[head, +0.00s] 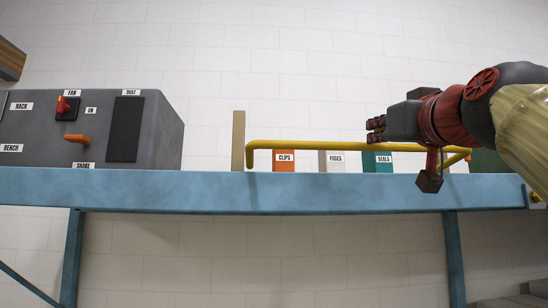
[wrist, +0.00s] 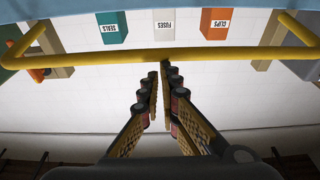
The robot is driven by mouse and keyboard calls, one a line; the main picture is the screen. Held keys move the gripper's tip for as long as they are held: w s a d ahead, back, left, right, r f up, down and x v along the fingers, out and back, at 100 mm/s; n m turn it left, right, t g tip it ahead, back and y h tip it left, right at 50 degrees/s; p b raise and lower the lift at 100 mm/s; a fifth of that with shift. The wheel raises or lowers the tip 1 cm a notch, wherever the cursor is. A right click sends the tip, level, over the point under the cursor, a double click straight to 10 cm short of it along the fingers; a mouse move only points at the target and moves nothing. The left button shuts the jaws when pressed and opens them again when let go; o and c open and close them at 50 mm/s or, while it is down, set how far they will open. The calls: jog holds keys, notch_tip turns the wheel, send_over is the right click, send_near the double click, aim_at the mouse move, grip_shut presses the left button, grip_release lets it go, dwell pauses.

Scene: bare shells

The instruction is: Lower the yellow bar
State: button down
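The yellow bar (head: 320,146) runs level above the blue shelf's front edge in the head view, in front of the labelled boxes. Its left end bends down by a wooden post (head: 238,140). In the wrist view, which looks upside down, the bar (wrist: 110,57) crosses the top with a bent arm at each end. My gripper (head: 372,131) is at the right part of the bar, pointing left in the head view. In the wrist view, my gripper (wrist: 161,72) has its fingertips close together, just at the bar's edge. Whether they touch it is unclear. Nothing shows between them.
Boxes marked CLIPS (head: 284,162), FUSES (head: 332,162) and SEALS (head: 377,162) stand behind the bar. A grey machine (head: 155,130) with an orange handle (head: 77,139) sits at left on the blue shelf (head: 300,194). Open space lies below the shelf, between its legs.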

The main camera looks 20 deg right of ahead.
jog(key=shift+w+d+f, duration=0.2)
jog(key=shift+w+f, duration=0.15)
jog(key=shift+f, duration=0.15)
jog(key=shift+w+d+f, duration=0.15)
jog(key=shift+w+f, duration=0.15)
jog(key=shift+f, duration=0.2)
notch_tip(320, 180, up, 6)
jog(key=f+p, duration=0.1)
jog(key=p, duration=0.3)
jog(key=s+a+f+b, duration=0.2)
jog(key=s+f, duration=0.3)
jog(key=s, duration=0.3)
jog(key=shift+s+a+f+b, duration=0.25)
jog(key=shift+s+f+b, duration=0.05)
jog(key=shift+s+b, duration=0.1)
